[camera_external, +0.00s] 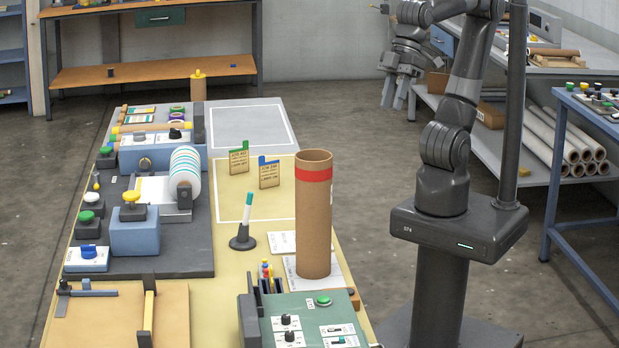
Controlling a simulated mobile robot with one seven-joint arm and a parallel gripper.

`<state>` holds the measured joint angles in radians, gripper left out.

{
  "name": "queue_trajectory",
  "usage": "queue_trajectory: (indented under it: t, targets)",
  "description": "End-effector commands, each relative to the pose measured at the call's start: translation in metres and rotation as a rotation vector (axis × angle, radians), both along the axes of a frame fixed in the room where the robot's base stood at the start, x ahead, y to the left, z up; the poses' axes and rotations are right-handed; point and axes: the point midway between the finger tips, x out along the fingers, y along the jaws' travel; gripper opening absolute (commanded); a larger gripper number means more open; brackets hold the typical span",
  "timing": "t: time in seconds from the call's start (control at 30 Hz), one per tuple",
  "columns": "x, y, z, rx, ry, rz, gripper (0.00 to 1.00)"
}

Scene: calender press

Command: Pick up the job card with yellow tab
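Two small tan job cards stand upright on the yellow part of the bench: one with a green tab (239,160) and one with a blue tab (269,175) to its right. I cannot make out a job card with a yellow tab in this view. My gripper (399,101) hangs in the air to the right of the bench, fingers pointing down. Its fingers look apart, with nothing between them. It is well away from both cards.
A tall cardboard tube with a red band (314,225) stands at the bench's right edge. A black stand with a teal-tipped rod (244,235) is left of it. A roller machine (185,180) fills the left. The white-outlined grey area (250,125) behind the cards is clear.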

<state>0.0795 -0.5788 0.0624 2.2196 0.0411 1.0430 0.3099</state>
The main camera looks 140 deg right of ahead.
Motion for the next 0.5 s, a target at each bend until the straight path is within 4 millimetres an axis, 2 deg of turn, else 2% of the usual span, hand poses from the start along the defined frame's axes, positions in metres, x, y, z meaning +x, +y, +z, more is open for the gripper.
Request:
queue_trajectory:
  t: [0.03, 0.23, 0.5]
  targets:
    - [0.016, 0.0, 0.004, 0.034, 0.012, -0.068, 0.28]
    - [0.083, 0.002, 0.018, 0.202, 0.05, -0.379, 0.28]
    - [0.178, -0.006, 0.018, 0.454, 0.121, -0.813, 0.28]
